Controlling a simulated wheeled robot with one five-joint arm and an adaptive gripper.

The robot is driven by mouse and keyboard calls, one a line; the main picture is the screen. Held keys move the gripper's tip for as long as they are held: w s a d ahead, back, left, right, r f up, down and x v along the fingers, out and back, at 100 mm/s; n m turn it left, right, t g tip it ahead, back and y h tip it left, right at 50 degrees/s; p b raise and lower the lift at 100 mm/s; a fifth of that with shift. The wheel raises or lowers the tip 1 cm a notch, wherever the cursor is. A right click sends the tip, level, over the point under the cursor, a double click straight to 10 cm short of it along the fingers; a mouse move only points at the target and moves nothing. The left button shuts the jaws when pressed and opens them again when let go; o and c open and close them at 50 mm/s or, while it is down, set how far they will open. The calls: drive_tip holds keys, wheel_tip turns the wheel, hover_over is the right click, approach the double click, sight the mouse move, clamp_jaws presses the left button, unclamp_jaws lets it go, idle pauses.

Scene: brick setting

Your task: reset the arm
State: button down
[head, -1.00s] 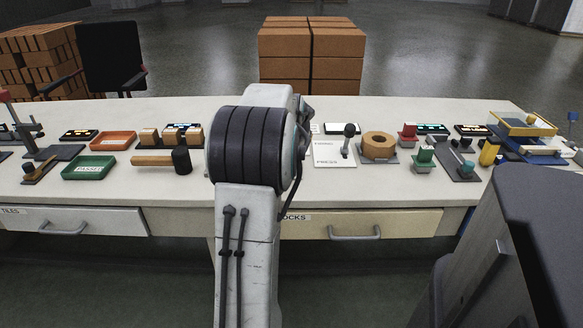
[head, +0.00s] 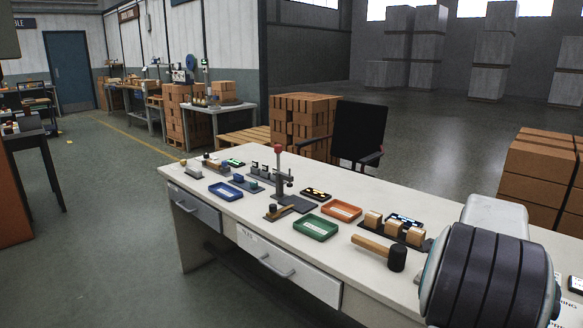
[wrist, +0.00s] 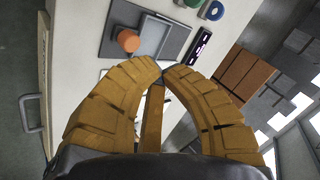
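My gripper (wrist: 161,73) shows in the wrist view with its ochre, segmented fingers curving inward. Their tips come together, and a narrow ochre piece shows between them; I see no object held. The gripper is over the pale workbench, which also shows in the head view (head: 220,215). In the head view my arm's dark ribbed joint is at the lower right, and the gripper is out of that view.
The bench holds a mallet (head: 380,250), a green tray (head: 316,228), an orange tray (head: 341,210) and a blue tray (head: 225,191). A red-topped stand (head: 280,175) rises among them. A black chair (head: 358,135) stands behind. Open floor (head: 110,230) lies left.

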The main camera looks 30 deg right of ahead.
drive_tip(key=w+a+r+n+t+y+p, duration=0.15)
drive_tip(key=w+a+r+n+p, duration=0.35)
drive_tip(key=a, duration=0.8)
drive_tip(key=w+a+r+n+y+p, duration=0.2)
drive_tip(key=a+r+n+y+p, duration=0.25)
drive_tip(key=a, duration=0.95)
drive_tip(key=s+a+r+n+p, duration=0.2)
drive_tip(key=s+a+n+p, duration=0.2)
drive_tip(key=a+n, duration=0.3)
drive_tip(key=s+a+r+n+g+y+p, duration=0.1)
drive_tip(key=s+a+n+p, duration=0.4)
drive_tip(key=a, duration=0.7)
drive_tip(key=shift+s+r+n, duration=0.9)
drive_tip(key=shift+s+n, duration=0.25)
drive_tip(key=shift+g, duration=0.25)
